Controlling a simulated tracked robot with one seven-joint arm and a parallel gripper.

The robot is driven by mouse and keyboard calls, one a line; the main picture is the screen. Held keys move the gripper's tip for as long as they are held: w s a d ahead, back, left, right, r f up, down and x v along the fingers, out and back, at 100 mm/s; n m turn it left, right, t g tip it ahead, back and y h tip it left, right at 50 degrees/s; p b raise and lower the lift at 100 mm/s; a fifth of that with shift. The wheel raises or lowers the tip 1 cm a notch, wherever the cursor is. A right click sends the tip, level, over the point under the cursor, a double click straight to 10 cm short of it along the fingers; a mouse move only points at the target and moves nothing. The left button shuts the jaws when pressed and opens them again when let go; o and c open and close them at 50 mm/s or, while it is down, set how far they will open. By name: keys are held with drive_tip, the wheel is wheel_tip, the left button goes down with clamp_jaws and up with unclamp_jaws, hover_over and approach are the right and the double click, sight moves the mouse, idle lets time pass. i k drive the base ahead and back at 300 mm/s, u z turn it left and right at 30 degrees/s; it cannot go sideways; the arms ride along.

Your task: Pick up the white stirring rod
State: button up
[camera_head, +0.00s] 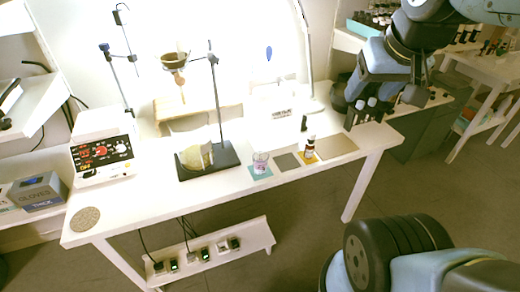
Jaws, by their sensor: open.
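I cannot make out the white stirring rod against the white table (230,200) and the bright background. A small clear beaker (260,163) with a purplish mark stands on a teal mat near the table's front edge; I cannot tell whether anything thin stands in it. My gripper (364,114) is at the upper right, pointing down above the right end of the table. It is open, with nothing visible between its fingers. It is to the right of the beaker and the brown bottle.
A brown bottle (309,149) stands on an orange mat, between a grey mat (287,162) and a tan mat (336,147). A white device (102,150) stands at left.

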sight(285, 44)
drive_tip(key=k, duration=0.65)
drive_tip(key=z, duration=0.35)
drive_tip(key=i, duration=0.7)
drive_tip(key=z, duration=0.6)
drive_tip(key=i, duration=1.25)
drive_tip(key=u, duration=0.6)
